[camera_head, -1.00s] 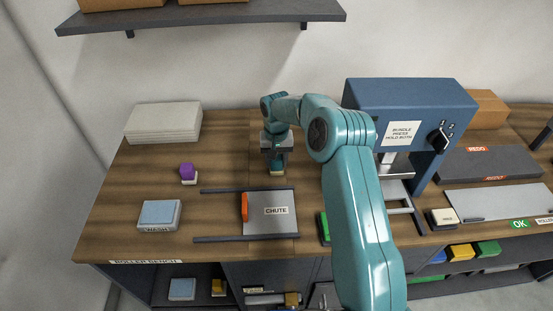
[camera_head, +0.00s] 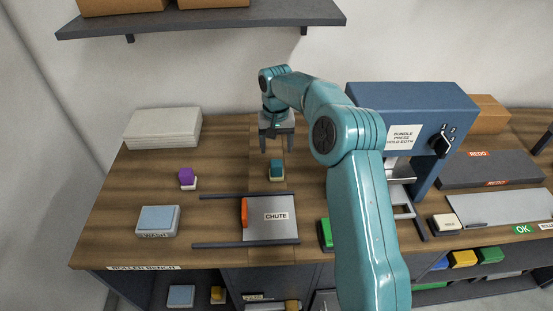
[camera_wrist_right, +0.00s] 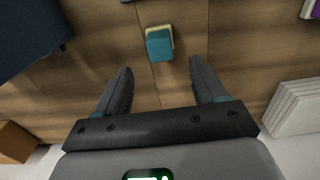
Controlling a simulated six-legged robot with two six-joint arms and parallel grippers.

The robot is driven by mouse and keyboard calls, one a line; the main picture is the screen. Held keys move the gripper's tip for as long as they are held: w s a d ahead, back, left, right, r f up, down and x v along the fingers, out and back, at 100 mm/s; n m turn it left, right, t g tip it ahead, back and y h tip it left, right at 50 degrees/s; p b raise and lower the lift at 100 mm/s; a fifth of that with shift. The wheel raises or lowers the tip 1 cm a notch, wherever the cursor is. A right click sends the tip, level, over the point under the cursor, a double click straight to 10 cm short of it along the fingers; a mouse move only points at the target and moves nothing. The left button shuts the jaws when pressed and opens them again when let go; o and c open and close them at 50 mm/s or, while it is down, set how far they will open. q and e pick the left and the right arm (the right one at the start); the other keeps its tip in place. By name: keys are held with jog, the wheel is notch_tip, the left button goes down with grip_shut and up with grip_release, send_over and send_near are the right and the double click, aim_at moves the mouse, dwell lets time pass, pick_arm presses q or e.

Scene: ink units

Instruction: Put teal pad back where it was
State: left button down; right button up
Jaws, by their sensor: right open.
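The teal pad (camera_head: 277,167) stands on the wooden bench behind the chute, on a small cream base (camera_head: 277,178). It also shows in the right wrist view (camera_wrist_right: 159,46), beyond the fingertips and between their lines. My right gripper (camera_head: 277,150) hangs above and behind the teal pad with its fingers apart, empty and not touching it. In the right wrist view the two open fingers (camera_wrist_right: 160,72) have only bare wood between them. My left gripper is not in view.
A purple pad (camera_head: 187,177) stands to the left. The grey chute (camera_head: 270,228) with an orange piece (camera_head: 244,212) lies in front. A blue press (camera_head: 412,108) stands to the right, and a white stack (camera_head: 163,128) at the back left. Bare wood surrounds the teal pad.

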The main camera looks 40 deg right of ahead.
jog(key=shift+r, duration=1.65)
jog(key=shift+f, duration=0.1)
